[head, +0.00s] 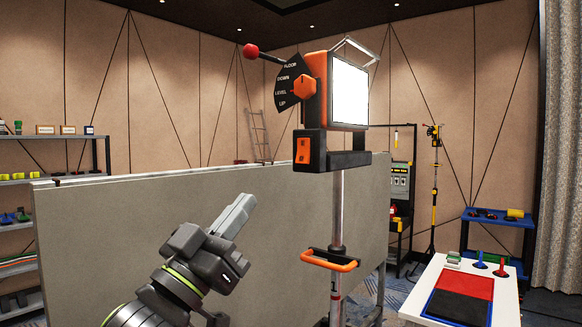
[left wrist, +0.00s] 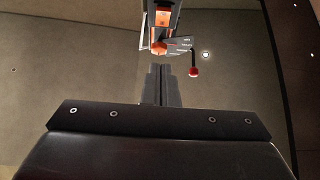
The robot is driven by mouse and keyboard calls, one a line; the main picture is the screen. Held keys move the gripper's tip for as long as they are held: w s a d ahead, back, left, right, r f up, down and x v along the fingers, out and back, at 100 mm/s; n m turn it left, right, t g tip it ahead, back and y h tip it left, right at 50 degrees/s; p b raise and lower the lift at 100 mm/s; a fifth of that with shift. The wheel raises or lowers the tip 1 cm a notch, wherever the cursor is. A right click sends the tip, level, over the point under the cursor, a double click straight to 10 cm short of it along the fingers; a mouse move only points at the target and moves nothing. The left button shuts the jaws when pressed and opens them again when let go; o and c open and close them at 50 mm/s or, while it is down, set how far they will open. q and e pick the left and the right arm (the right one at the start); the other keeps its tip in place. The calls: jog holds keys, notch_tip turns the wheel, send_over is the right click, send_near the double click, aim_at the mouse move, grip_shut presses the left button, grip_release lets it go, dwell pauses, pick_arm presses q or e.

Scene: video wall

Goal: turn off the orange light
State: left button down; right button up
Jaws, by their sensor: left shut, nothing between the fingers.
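The orange light (head: 318,72) stands on a pole, its square panel (head: 349,93) glowing white. On its left side is an orange knob (head: 304,87) over a black dial marked FLOOR, DOWN, LEVEL and UP. A lever with a red ball (head: 251,50) sticks out to the left. Below, a black box carries an orange rocker switch (head: 303,150). My left gripper (head: 246,204) is shut and empty, below and left of the switch, apart from it. In the left wrist view the fingers (left wrist: 161,70) point toward the light's rocker (left wrist: 163,17) and red ball (left wrist: 194,72). My right gripper is out of view.
A long grey panel (head: 130,235) stands behind the arm and the pole. An orange handle (head: 330,261) juts from the pole. At right are a white table (head: 418,300) with red and black mats and a blue cart (head: 500,219). Shelves (head: 55,137) stand at left.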

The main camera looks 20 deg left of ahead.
pick_arm(q)
jog(key=p, duration=0.4)
send_near(303, 152)
notch_tip(303, 152, up, 4)
jog(key=w, duration=0.1)
jog(key=w+d+p, duration=0.1)
jog(key=w, duration=0.1)
jog(key=shift+w, duration=0.2)
jog(key=shift+w+d+f+p, duration=0.25)
jog(key=shift+w+p, duration=0.05)
jog(key=shift+w, duration=0.25)
